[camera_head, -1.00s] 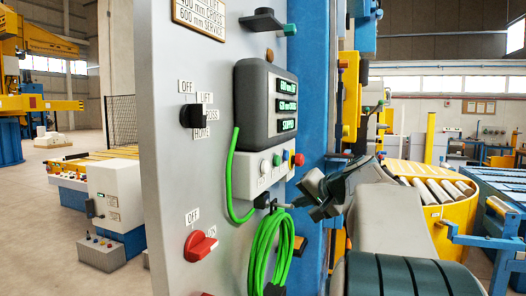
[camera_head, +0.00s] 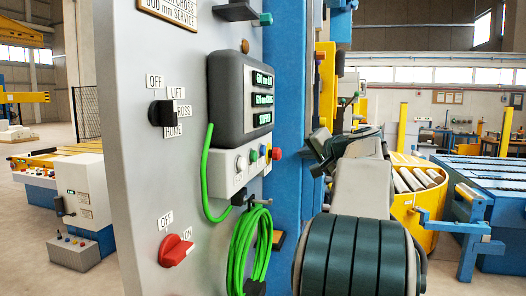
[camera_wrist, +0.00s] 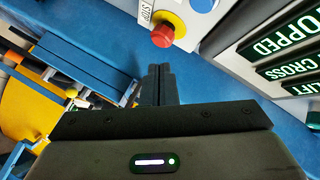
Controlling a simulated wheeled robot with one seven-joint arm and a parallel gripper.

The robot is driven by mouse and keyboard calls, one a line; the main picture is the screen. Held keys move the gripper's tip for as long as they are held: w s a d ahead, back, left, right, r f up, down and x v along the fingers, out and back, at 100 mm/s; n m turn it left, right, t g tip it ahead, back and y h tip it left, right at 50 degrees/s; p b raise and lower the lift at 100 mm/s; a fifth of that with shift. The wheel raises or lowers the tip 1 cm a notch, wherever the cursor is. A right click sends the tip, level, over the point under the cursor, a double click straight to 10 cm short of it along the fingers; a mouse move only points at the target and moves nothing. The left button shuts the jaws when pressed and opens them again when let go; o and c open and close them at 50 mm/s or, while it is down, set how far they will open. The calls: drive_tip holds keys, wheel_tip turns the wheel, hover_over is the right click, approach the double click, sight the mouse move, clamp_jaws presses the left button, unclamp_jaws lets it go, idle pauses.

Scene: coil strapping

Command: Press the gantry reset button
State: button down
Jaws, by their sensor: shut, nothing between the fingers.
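A pale button box (camera_head: 238,172) sits under the dark display on the grey panel. It carries a white button (camera_head: 240,164), a green button (camera_head: 254,155), a blue button (camera_head: 263,150) and a projecting red button (camera_head: 276,153). I cannot read which one is the reset. In the wrist view the red button (camera_wrist: 162,36) stands on a yellow collar by a STOP label, with the blue button (camera_wrist: 202,5) cut by the top edge. My gripper (camera_head: 316,145) is right of the box, apart from it. Its fingertips (camera_wrist: 160,70) are together and empty, below the red button in the wrist view.
The display (camera_head: 240,95) has green text; its last line reads STOPPED in the wrist view. A green cable coil (camera_head: 250,250) hangs below the box. A black selector (camera_head: 162,113) and red switch (camera_head: 175,250) are on the panel. A blue column (camera_head: 287,110) stands behind.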

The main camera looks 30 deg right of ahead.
sight(263, 150)
drive_tip(key=w+a, duration=0.5)
drive_tip(key=w, duration=0.1)
drive_tip(key=shift+p, duration=0.45)
drive_tip(key=shift+a, duration=0.15)
idle(1.6)
drive_tip(key=shift+w+a, duration=0.25)
drive_tip(key=shift+w, duration=0.05)
drive_tip(key=shift+w+a, duration=0.35)
drive_tip(key=shift+w, duration=0.05)
idle(1.1)
drive_tip(key=shift+s+d+b, duration=0.6)
drive_tip(key=shift+s+b, duration=0.05)
drive_tip(key=shift+s, duration=0.05)
